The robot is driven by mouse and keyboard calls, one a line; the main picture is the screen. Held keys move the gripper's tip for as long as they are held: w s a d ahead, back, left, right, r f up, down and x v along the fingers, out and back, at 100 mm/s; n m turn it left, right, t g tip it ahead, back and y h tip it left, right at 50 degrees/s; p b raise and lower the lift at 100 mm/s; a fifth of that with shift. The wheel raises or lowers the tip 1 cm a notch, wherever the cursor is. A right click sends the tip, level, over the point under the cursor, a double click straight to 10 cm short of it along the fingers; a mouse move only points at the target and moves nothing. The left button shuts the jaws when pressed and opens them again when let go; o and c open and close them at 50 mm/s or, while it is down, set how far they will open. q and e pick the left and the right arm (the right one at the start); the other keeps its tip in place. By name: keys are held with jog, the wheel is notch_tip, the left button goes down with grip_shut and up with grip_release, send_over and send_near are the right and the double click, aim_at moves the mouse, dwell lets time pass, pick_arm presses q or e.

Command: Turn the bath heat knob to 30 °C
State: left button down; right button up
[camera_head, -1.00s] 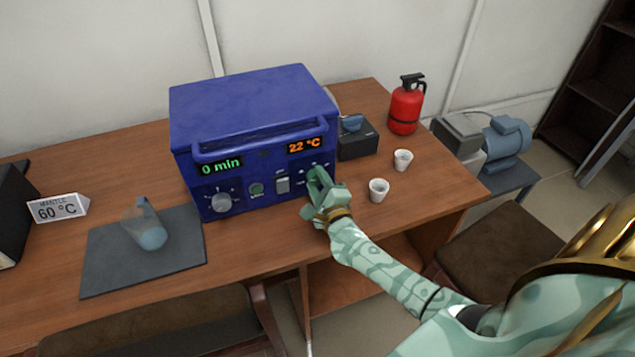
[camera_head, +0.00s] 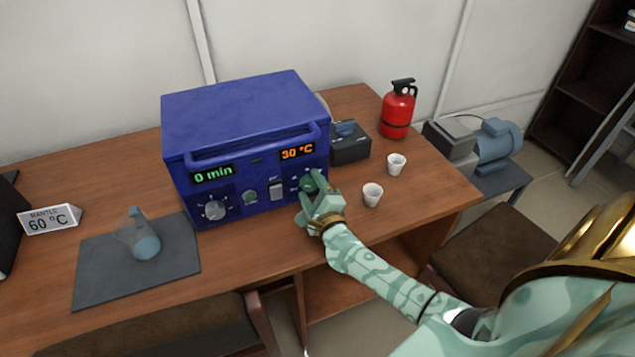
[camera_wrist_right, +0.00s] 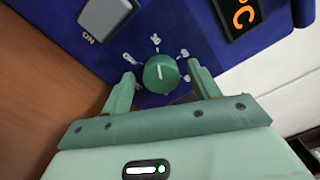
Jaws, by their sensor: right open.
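The blue bath unit (camera_head: 245,120) stands on the wooden table. Its orange display (camera_head: 297,152) reads 30 °C and its green display (camera_head: 213,172) reads 0 min. The green heat knob (camera_head: 309,183) is at the right end of the front panel; it also shows in the right wrist view (camera_wrist_right: 161,73), with a pale pointer line and a printed scale around it. My right gripper (camera_head: 318,200) is open in front of the knob. In the right wrist view its two fingers (camera_wrist_right: 162,88) stand on either side of the knob, with gaps between. My left gripper is out of view.
A grey knob (camera_head: 215,210), a green button (camera_head: 250,197) and a switch (camera_head: 276,190) share the panel. Two white cups (camera_head: 372,194) stand right of my gripper. A flask (camera_head: 140,240) is on a dark mat (camera_head: 100,280). A red extinguisher (camera_head: 397,110) stands behind.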

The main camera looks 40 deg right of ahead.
jog(key=p+v, duration=0.2)
jog(key=v, duration=1.4)
jog(key=shift+s, duration=0.1)
